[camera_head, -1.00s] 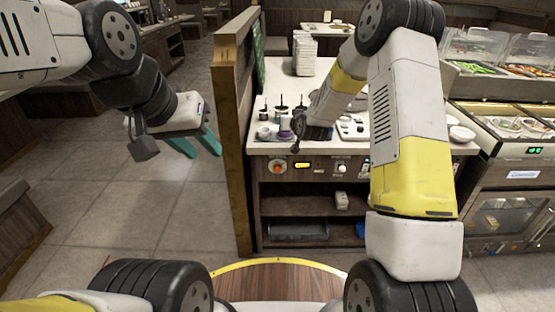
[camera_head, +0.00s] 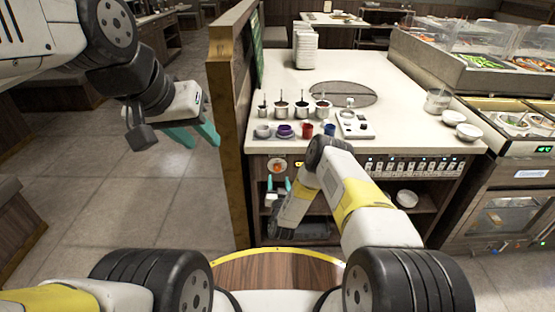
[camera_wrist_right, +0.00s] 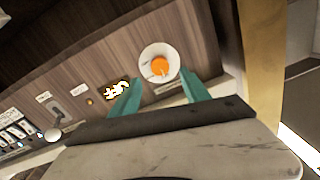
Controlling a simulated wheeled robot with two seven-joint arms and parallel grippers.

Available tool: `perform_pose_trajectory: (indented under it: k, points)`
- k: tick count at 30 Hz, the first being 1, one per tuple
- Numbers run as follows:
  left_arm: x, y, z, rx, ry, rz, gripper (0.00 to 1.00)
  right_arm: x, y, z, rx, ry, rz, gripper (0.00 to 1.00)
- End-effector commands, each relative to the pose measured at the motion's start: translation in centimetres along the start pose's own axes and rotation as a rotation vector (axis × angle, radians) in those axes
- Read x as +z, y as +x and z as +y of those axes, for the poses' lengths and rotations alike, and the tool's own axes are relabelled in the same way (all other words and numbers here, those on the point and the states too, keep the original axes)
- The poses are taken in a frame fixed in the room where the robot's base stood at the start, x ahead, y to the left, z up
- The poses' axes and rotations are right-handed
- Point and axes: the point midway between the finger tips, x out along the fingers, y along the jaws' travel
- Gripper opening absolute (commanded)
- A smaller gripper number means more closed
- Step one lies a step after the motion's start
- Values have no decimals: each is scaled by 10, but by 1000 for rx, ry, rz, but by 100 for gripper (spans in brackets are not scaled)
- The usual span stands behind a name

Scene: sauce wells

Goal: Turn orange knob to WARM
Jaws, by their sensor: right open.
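The orange knob (camera_head: 278,166) sits on a round white dial on the wooden front panel of the counter, near its left end. In the right wrist view the orange knob (camera_wrist_right: 160,67) is just beyond the fingertips, with a pale pointer mark on its lower part; the dial lettering is not readable. My right gripper (camera_head: 278,183) is open and empty, just below and in front of the knob. In the right wrist view its teal fingers (camera_wrist_right: 160,80) are spread on either side of the dial, apart from the knob. My left gripper (camera_head: 204,142) is open and empty, left of the wooden partition.
A row of switches (camera_head: 413,166) runs along the panel to the right. Several sauce wells and cups (camera_head: 307,130) stand on the countertop above. A tall wooden partition (camera_head: 228,140) borders the counter's left end.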

Motion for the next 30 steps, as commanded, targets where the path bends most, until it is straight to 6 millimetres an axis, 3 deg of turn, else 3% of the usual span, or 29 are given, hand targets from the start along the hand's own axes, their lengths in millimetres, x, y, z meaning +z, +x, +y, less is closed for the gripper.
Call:
perform_pose_trajectory:
  k: [10,21,30]
  points:
    - [0,0,0,0,0,0,36,-1,52,0,0,0,2,54]
    - [0,0,0,0,0,0,36,-1,59,0,-1,0,-1,54]
    - [0,0,0,0,0,0,36,-1,59,0,0,0,-1,0]
